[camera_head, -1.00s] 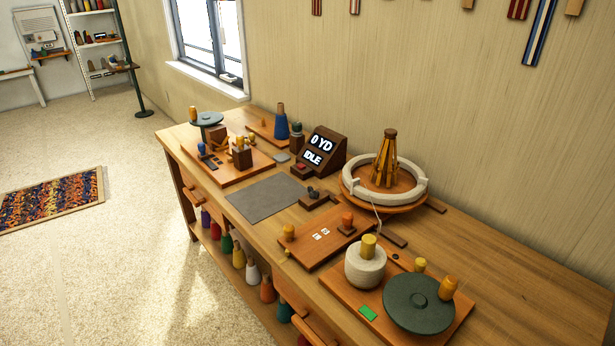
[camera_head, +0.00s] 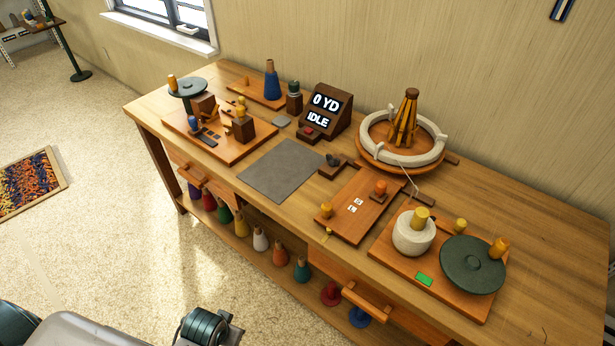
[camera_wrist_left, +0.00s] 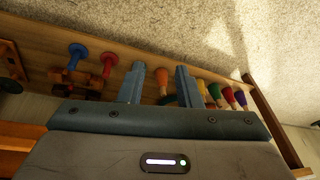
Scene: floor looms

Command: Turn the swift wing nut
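The swift (camera_head: 404,120) stands at the back right of the bench, a wooden cone of slats inside a white ring of yarn (camera_head: 372,151). I cannot make out a separate wing nut on it; its narrow wooden top (camera_head: 411,94) shows. A thread runs from the ring toward the front boards. My left gripper (camera_wrist_left: 159,74) shows in the left wrist view with its two blue-grey fingers apart and nothing between them. It faces the bench's lower shelf, away from the swift. In the head view no gripper shows.
The bench carries a display (camera_head: 324,110) reading "0 YD" and "IDLE", a grey mat (camera_head: 277,170), a white yarn ball (camera_head: 413,236) and a dark green disc (camera_head: 472,264). Coloured cones stand on the lower shelf (camera_head: 221,235). An orange drawer handle (camera_head: 366,302) juts from the front.

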